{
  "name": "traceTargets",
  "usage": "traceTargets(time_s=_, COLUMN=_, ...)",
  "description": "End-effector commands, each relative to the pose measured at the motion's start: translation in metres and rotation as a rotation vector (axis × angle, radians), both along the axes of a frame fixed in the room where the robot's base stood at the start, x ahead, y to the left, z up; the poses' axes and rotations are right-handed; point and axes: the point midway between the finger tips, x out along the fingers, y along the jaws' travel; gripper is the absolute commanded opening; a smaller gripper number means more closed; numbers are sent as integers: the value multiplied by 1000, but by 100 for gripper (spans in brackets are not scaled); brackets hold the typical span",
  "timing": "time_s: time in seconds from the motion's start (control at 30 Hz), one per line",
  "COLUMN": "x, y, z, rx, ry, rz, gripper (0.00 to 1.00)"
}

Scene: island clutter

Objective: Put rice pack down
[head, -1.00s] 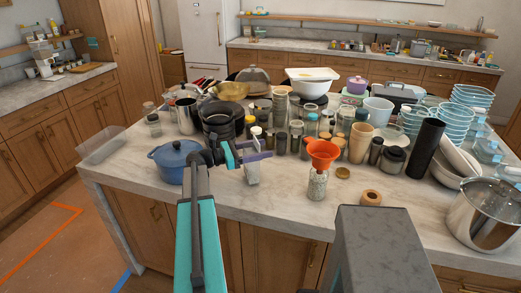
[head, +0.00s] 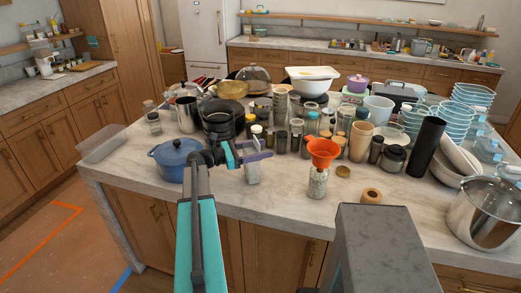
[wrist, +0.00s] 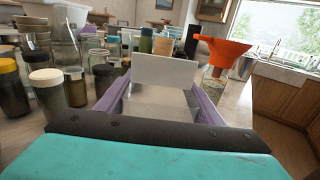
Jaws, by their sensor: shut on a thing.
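The rice pack (head: 252,171) is a small pale, whitish-grey pack. My gripper (head: 252,158) is shut on it near the front of the island, just right of the blue pot. In the wrist view the pack (wrist: 165,72) stands upright between the purple fingers of my gripper (wrist: 163,98). The pack's lower end is at or close to the marble countertop (head: 225,197); I cannot tell whether it touches.
A blue lidded pot (head: 177,160) stands to the left. A jar with an orange funnel (head: 322,150) stands to the right. Several jars and bottles crowd behind the pack. Countertop in front, between pot and funnel jar, is clear.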

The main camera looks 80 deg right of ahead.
Motion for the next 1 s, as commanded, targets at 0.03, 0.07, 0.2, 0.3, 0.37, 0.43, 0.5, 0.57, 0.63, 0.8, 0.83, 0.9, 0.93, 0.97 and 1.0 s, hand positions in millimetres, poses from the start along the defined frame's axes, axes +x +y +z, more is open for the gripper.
traceTargets(time_s=0.03, x=0, y=0, z=0, rx=0, ry=0, rz=0, gripper=14)
traceTargets(time_s=0.07, x=0, y=0, z=-1, rx=0, ry=0, rz=0, gripper=14)
traceTargets(time_s=0.2, x=0, y=0, z=-2, rx=0, ry=0, rz=0, gripper=14)
traceTargets(time_s=0.3, x=0, y=0, z=-2, rx=0, ry=0, rz=0, gripper=14)
traceTargets(time_s=0.37, x=0, y=0, z=-3, rx=0, ry=-1, rz=0, gripper=14)
traceTargets(time_s=0.43, x=0, y=0, z=-3, rx=0, ry=-1, rz=0, gripper=14)
traceTargets(time_s=0.5, x=0, y=0, z=-3, rx=0, ry=-1, rz=0, gripper=66)
traceTargets(time_s=0.57, x=0, y=0, z=-3, rx=0, ry=-1, rz=0, gripper=76)
traceTargets(time_s=0.63, x=0, y=0, z=-3, rx=0, ry=-1, rz=0, gripper=83)
traceTargets(time_s=0.8, x=0, y=0, z=-2, rx=0, ry=0, rz=0, gripper=83)
traceTargets(time_s=0.83, x=0, y=0, z=-3, rx=0, ry=-1, rz=0, gripper=83)
traceTargets(time_s=0.9, x=0, y=0, z=-3, rx=0, ry=-1, rz=0, gripper=83)
traceTargets(time_s=0.93, x=1, y=0, z=-3, rx=0, ry=-1, rz=0, gripper=83)
traceTargets(time_s=0.97, x=1, y=1, z=-3, rx=0, ry=0, rz=0, gripper=83)
traceTargets(time_s=1.0, x=2, y=1, z=-3, rx=0, ry=0, rz=1, gripper=83)
